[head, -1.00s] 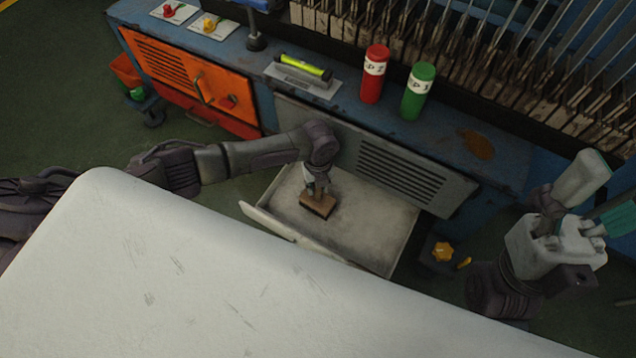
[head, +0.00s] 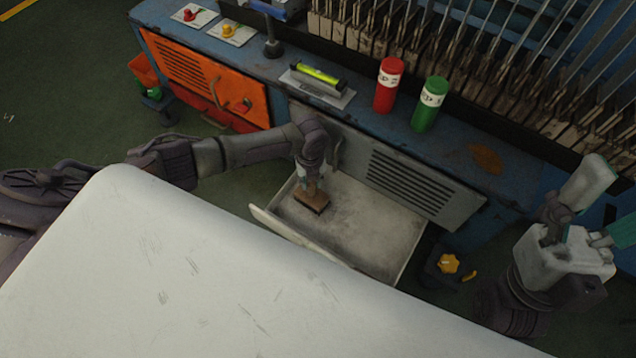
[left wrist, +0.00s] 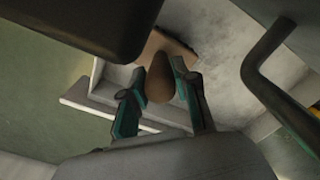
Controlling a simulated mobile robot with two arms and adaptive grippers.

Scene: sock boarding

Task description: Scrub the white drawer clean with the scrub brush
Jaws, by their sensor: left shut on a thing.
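The white drawer (head: 375,232) is pulled out of the grey cabinet front, its inside floor marked with grey smudges. The scrub brush (head: 311,202) has a brown wooden block and stands bristles down on the drawer floor, towards its left side. My left gripper (head: 309,184) is above the block, shut on the brush's handle.
A large white surface (head: 180,270), which may be part of my body, covers the lower foreground. A red can (head: 388,87) and a green can (head: 429,104) stand on the blue bench. An orange cabinet door (head: 215,83) is left of the drawer. A yellow knob (head: 448,263) is right of it.

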